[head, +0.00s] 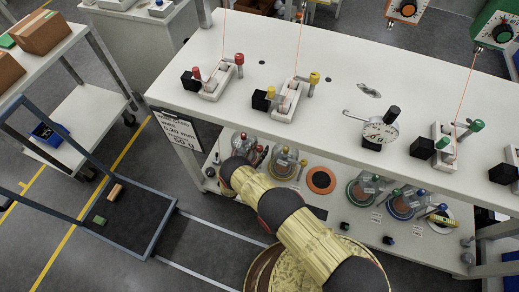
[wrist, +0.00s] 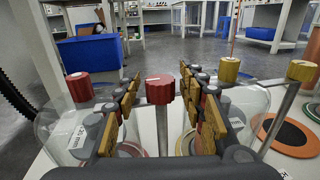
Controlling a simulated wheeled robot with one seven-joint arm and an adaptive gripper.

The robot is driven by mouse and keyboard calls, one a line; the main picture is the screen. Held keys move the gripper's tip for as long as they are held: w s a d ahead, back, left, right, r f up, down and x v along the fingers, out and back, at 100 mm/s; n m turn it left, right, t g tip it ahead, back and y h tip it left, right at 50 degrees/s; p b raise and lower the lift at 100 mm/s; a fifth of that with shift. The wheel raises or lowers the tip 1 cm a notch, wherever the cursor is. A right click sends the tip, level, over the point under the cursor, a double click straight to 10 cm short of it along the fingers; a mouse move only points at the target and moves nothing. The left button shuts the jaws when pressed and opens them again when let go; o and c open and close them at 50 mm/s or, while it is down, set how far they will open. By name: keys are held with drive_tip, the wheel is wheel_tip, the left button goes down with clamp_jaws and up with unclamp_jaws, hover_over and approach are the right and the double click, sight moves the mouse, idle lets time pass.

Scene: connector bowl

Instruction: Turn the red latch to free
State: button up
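A red knob on an upright metal post (wrist: 161,91) stands between the two fingers of my gripper (wrist: 160,77) in the wrist view, and I take it as the red latch. Gaps show on both sides, so the fingers look open around it and not touching. A second red knob (wrist: 78,86) sits left of the fingers, on a clear glass dome (wrist: 62,135). In the head view the red-knobbed dome (head: 243,147) is on the lower shelf, beside my gripper's end. My arm hides part of that spot, and I cannot tell how the latch is turned.
A yellow-knobbed dome (head: 284,162) and a yellow-knobbed post (wrist: 301,72) stand close to the right of the fingers. An orange disc (head: 321,180) lies further right, then green and blue assemblies. The upper tabletop (head: 340,80) overhangs the shelf.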

clamp_jaws()
idle(0.7)
